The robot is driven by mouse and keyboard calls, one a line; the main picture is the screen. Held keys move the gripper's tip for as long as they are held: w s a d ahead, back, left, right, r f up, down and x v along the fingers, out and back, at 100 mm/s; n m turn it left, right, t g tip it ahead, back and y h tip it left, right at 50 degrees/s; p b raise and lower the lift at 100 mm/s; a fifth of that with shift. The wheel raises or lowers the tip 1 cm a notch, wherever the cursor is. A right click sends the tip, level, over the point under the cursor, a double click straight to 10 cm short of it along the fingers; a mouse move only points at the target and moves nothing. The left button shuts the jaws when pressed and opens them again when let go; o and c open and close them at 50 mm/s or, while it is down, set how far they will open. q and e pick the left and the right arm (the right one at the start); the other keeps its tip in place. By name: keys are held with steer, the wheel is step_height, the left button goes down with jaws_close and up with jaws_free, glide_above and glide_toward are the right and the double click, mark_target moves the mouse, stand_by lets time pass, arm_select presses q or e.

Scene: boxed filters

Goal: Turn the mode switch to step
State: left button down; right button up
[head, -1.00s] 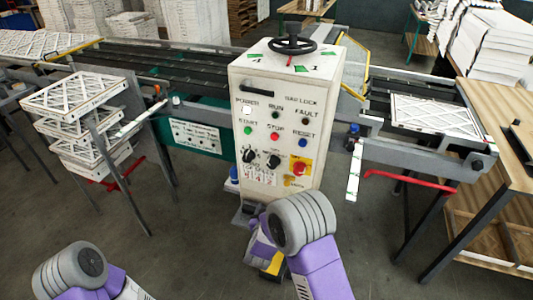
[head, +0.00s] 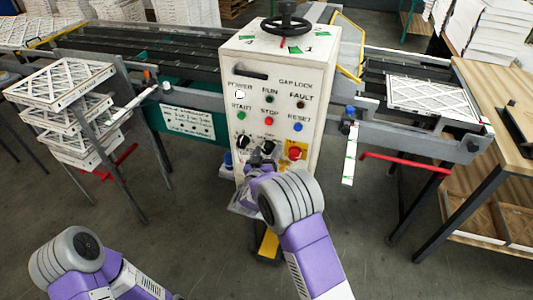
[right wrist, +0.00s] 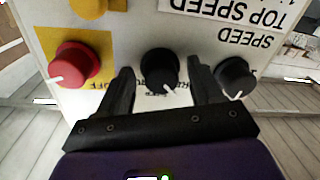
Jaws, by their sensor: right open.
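The control box (head: 315,50) stands ahead with a row of low knobs on its front. The middle black knob (head: 268,146) lies between the spread fingers of my right gripper (right wrist: 163,72) in the right wrist view. Its white mark points to the lower right there; its label is partly hidden by a finger. Clear space shows beside the knob, so the fingers are open around it and do not appear to grip it. Another black knob (right wrist: 235,77) sits just outside one finger. My left gripper is out of view; only my left arm shows.
A red rotary switch (right wrist: 75,62) on a yellow plate sits next to the middle knob. Start, stop and reset buttons (head: 268,121) are above. A handwheel (head: 285,24) tops the box. Stacked filters (head: 70,85) stand left and a wooden table (head: 500,90) right.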

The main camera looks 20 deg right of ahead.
steer(key=c, duration=1.1)
steer(key=shift+o, duration=0.2)
steer(key=m+b, duration=0.5)
steer(key=b, duration=0.2)
steer(key=shift+f+m, duration=0.2)
steer(key=shift+m, duration=0.2)
steer(key=shift+r+m+h+b, duration=0.15)
steer(key=shift+m+b, duration=0.7)
steer(key=shift+b, duration=0.05)
steer(key=shift+r+m+h+b, duration=0.1)
steer(key=shift+m+h+b, duration=0.05)
steer(key=shift+m+b, duration=0.7)
steer(key=shift+a+t, duration=0.1)
steer(key=shift+t, duration=0.2)
